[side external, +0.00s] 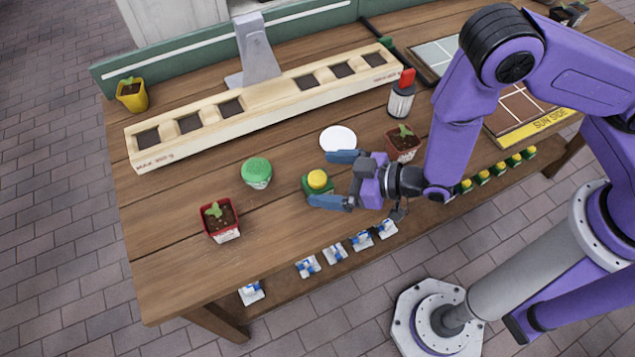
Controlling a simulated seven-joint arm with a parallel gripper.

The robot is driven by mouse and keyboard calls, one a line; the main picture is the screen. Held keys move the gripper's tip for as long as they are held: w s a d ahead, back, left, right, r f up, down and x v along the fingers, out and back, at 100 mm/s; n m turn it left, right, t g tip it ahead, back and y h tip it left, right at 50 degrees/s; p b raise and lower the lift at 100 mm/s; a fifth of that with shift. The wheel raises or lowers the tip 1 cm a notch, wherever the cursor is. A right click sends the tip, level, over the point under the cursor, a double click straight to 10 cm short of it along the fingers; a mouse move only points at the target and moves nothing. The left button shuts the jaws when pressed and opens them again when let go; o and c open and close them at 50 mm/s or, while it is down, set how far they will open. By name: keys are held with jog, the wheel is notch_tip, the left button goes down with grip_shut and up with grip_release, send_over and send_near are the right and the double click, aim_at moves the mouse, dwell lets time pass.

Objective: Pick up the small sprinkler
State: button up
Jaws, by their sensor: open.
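A small green item with a round yellow top (317,183), which looks like the small sprinkler, stands upright on the wooden table (180,268). My gripper (322,179) is open, with its two blue fingers spread on either side of this item in the picture. The lower finger covers part of its green base. I cannot tell whether the fingers touch it or how high they are above the table.
A green-topped pot (257,172) and a red seedling pot (221,219) stand left. A white disc (338,138), another seedling pot (403,143) and a red-topped canister (402,95) are nearby. A long wooden planter (265,100) lies behind. The front-left table is clear.

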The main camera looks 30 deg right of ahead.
aim_at(319, 178)
jog(key=shift+x, duration=1.55)
jog(key=c, duration=1.1)
jog(key=shift+r, duration=0.1)
